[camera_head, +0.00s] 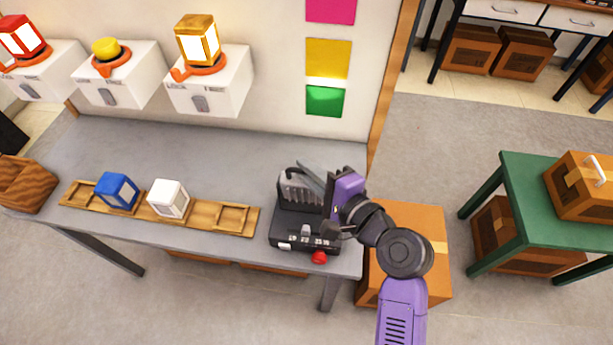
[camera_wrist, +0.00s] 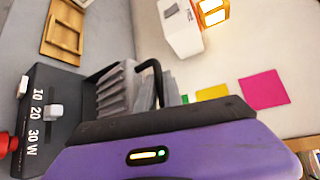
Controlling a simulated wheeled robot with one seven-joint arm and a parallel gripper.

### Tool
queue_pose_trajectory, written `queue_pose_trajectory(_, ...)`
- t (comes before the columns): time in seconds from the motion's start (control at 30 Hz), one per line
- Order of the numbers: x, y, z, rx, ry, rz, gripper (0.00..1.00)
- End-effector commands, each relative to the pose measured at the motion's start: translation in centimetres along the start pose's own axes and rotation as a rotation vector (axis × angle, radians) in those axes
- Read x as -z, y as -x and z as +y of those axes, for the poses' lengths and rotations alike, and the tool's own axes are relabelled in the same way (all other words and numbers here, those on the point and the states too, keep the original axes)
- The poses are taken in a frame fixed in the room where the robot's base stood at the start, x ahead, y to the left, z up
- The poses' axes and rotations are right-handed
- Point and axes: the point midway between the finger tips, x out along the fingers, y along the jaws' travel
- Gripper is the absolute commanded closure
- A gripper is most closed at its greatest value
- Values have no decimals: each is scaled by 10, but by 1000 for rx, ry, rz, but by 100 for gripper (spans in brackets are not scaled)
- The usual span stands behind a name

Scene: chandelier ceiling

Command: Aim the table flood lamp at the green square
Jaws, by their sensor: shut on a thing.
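The table flood lamp stands at the right end of the grey table, with a black base (camera_head: 288,228) marked in watts, a slider and a red knob (camera_head: 319,257). Its grey ribbed head (camera_head: 298,188) also shows in the wrist view (camera_wrist: 114,92), beside a black bracket. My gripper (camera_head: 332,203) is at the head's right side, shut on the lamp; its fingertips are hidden. The green square (camera_head: 324,102) is on the wall, lowest in a column under the yellow square (camera_head: 328,58) and pink square (camera_head: 331,9). A bright strip lies between yellow and green.
A wooden tray (camera_head: 235,217) holds a blue cube (camera_head: 117,190) and a white cube (camera_head: 168,198). A cardboard box (camera_head: 425,222) stands right of the table. A green table (camera_head: 540,215) stands farther right, with open floor between.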

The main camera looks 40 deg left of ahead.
Motion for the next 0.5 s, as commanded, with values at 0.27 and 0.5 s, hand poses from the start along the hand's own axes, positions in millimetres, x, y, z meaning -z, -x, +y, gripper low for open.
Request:
queue_pose_trajectory(0.27, 8, -7, -6, 3, 4, 3, 100)
queue_pose_trajectory(0.5, 10, -9, -8, 4, 5, 3, 100)
